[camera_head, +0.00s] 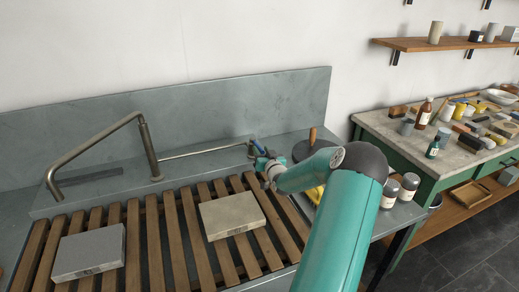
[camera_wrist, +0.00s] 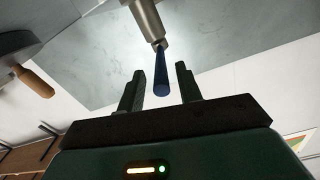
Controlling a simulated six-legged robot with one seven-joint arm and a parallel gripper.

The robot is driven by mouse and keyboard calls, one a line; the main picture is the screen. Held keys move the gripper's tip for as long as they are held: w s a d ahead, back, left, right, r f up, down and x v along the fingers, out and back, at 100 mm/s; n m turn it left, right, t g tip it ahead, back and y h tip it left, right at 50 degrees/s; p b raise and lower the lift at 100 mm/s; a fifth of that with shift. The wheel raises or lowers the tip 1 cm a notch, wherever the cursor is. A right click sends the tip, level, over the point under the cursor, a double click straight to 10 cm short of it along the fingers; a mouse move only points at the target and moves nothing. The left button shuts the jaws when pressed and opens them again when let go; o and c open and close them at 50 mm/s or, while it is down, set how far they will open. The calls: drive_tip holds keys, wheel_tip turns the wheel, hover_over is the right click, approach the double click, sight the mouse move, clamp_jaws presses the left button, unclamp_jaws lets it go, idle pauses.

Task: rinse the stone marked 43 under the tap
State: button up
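The tap (camera_head: 150,150) stands behind a slatted rack, with its bent spout reaching left and down. A thin rod runs right from its post to a blue-tipped lever (camera_head: 254,145). A grey stone (camera_head: 88,250) lies flat on the slats at left, and a beige stone (camera_head: 232,214) lies flat near the middle. Both have small dark marks on the front edge that I cannot read, so I cannot tell which is 43. My gripper (camera_wrist: 161,88) is open at the lever's end. The blue lever tip (camera_wrist: 160,75) shows between its fingers, with gaps on both sides.
The wooden slats (camera_head: 187,235) span the grey sink. A dark round disc with an upright wooden handle (camera_head: 312,138) and small jars (camera_head: 408,186) stand right of my gripper. A green table (camera_head: 400,140) crowded with bottles and tools is farther right, below a shelf (camera_head: 450,42).

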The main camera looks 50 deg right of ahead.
sight(257, 145)
drive_tip(key=shift+x, duration=1.2)
drive_tip(key=shift+a, duration=0.1)
drive_tip(key=shift+c, duration=0.2)
clamp_jaws()
drive_tip(key=shift+w, duration=0.1)
